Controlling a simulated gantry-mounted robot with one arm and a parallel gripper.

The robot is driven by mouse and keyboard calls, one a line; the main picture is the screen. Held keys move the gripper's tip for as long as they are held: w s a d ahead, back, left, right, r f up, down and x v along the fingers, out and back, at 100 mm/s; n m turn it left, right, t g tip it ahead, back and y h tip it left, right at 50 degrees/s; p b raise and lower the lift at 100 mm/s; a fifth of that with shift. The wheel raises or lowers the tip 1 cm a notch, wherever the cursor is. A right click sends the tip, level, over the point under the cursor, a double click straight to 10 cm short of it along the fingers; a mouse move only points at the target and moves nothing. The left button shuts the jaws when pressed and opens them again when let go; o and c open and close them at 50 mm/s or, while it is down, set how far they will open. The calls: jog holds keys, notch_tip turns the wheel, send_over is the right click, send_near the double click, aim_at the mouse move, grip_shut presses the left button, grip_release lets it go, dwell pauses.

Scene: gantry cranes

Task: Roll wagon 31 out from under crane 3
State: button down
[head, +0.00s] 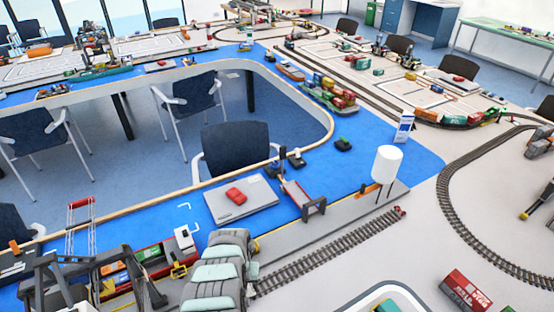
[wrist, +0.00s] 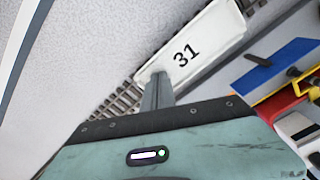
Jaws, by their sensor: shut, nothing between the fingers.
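Wagon 31 is a white, flat-topped wagon (wrist: 210,40) with a black "31", on the track at the top of the wrist view. My gripper (wrist: 157,88) is shut and empty, its narrow grey fingers at the wagon's lower left end. I cannot tell whether they touch it. In the head view my teal and grey arm covers the near end of the track, and I cannot make out the wagon or the fingertips there. Dark grey crane frames (head: 138,256) stand at the lower left; I see no number 3 on them.
In the head view the straight track (head: 325,247) runs clear to a red buffer (head: 400,211). A white cylinder on legs (head: 387,164) stands beside it. In the wrist view a blue piece (wrist: 282,66) and red and yellow parts (wrist: 285,102) lie right of the wagon.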

aim_at(253, 287)
jog(key=shift+w+d+b, duration=0.3)
jog(key=shift+w+d, duration=0.05)
jog(key=shift+d, duration=0.3)
jog(key=shift+w+d+b, duration=0.3)
jog(key=shift+w+d, duration=0.05)
jog(key=shift+d, duration=0.3)
jog(key=shift+w+d, duration=0.15)
jog(key=shift+d, duration=0.05)
jog(key=shift+w+d+b, duration=0.4)
jog(key=shift+d+b, duration=0.25)
jog(key=shift+d, duration=0.05)
jog(key=shift+w+d+b, duration=0.35)
jog(key=shift+d+b, duration=0.35)
jog(key=shift+w+d+b, duration=0.4)
jog(key=shift+d+b, duration=0.25)
jog(key=shift+d, duration=0.05)
jog(key=shift+r, duration=0.15)
notch_tip(253, 287, up, 7)
jog(key=p, duration=0.7)
